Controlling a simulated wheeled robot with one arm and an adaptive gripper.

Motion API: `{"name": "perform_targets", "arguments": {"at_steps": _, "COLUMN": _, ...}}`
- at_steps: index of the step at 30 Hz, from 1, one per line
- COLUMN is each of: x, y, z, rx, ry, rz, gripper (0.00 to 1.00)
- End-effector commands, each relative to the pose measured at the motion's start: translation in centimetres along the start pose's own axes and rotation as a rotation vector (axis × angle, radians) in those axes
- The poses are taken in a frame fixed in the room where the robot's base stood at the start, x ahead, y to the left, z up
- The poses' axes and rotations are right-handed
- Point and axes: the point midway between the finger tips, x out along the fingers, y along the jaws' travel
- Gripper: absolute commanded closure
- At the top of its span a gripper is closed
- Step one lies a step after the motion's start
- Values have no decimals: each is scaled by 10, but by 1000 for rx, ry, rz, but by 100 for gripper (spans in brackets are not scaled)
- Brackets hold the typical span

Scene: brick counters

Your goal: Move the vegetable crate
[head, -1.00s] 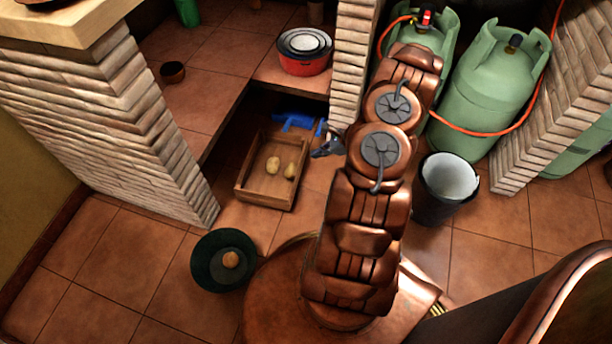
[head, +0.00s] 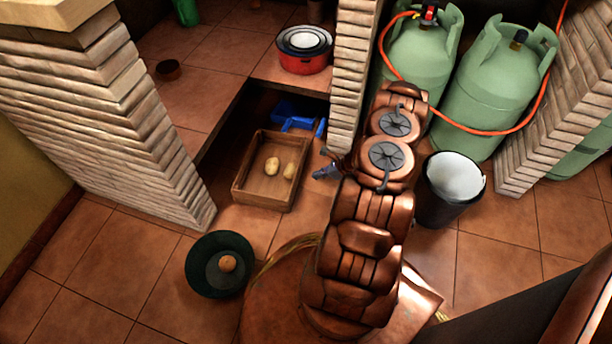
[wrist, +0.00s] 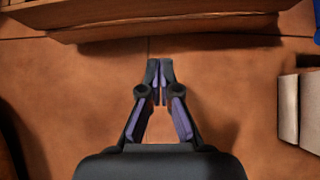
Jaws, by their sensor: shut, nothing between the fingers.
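The vegetable crate (head: 237,188) is an open wooden box on the tiled floor, in front of the opening under the counter. Several potatoes (head: 272,166) lie in it. In the wrist view the crate's side wall (wrist: 180,28) crosses the top of the picture. My gripper (wrist: 159,66) is shut and empty, its fingertips pointing at the crate with bare floor between. In the head view my gripper (head: 318,174) is just right of the crate, partly hidden by my arm.
A blue object (head: 296,118) lies behind the crate. A dark green bowl (head: 208,283) with a round brown item stands front left. A black bucket (head: 432,205) and gas cylinders (head: 493,85) stand right. A brick pillar (head: 352,75) rises behind my gripper. Floor left of the crate is partly clear.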

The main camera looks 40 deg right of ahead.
Motion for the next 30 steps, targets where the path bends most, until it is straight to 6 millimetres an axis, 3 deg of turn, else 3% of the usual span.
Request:
{"name": "perform_targets", "arguments": {"at_steps": 3, "x": 22, "y": 0, "z": 0, "rx": -3, "ry": -1, "rz": 2, "gripper": 100}}
{"name": "perform_targets", "arguments": {"at_steps": 12, "x": 41, "y": 1, "z": 23, "rx": 0, "ry": -1, "rz": 2, "gripper": 100}}
{"name": "perform_targets", "arguments": {"at_steps": 30, "x": 43, "y": 0, "z": 30, "rx": 2, "ry": -2, "rz": -1, "gripper": 100}}
